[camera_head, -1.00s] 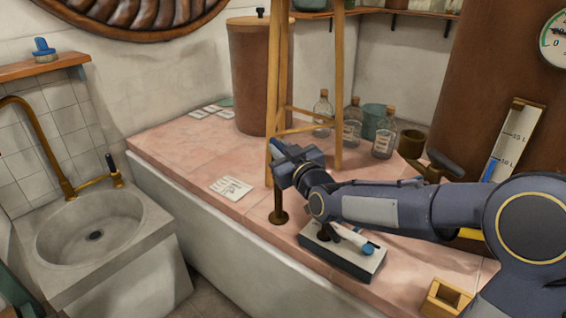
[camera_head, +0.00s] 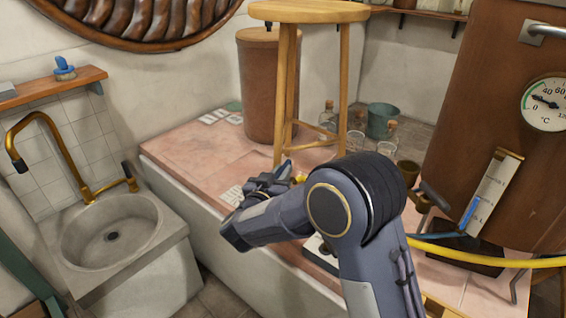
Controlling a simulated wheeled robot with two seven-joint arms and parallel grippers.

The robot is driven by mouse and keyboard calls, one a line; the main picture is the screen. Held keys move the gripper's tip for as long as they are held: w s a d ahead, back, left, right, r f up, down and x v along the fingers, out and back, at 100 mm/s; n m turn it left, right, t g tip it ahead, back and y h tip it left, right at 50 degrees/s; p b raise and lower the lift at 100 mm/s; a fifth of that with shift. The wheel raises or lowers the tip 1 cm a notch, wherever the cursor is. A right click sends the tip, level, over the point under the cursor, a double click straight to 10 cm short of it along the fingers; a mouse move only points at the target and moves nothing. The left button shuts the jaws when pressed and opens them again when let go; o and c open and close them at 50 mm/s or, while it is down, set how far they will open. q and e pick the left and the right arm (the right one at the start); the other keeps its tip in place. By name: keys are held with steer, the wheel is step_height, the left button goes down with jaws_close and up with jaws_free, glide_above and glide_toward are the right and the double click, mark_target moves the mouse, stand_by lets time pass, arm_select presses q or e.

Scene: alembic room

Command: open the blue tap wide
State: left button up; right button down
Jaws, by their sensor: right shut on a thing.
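My right gripper (camera_head: 268,183) is over the pink tiled counter, in front of a stool leg. It is shut on the blue tap, whose blue handle (camera_head: 284,169) shows just beyond the fingers. My wrist and forearm hide the rest of the tap. A bit of yellow shows beside the handle. My left gripper is not in view.
A wooden stool (camera_head: 308,12) stands on the counter (camera_head: 190,150) right behind the gripper. A stone sink (camera_head: 80,270) with a brass faucet is at left. A copper vessel (camera_head: 470,110) with a gauge and a yellow hose (camera_head: 480,262) are at right. Glass bottles stand behind.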

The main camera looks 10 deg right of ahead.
steer(key=shift+w+a+r+m+g+h+p, duration=0.1)
steer(key=shift+m+g+h+p, duration=0.75)
steer(key=shift+h, duration=0.25)
steer(key=c, duration=1.3)
jaws_free()
steer(key=shift+c, duration=0.2)
steer(key=v, duration=0.7)
steer(key=shift+s+a, duration=0.25)
steer(key=shift+a, duration=0.05)
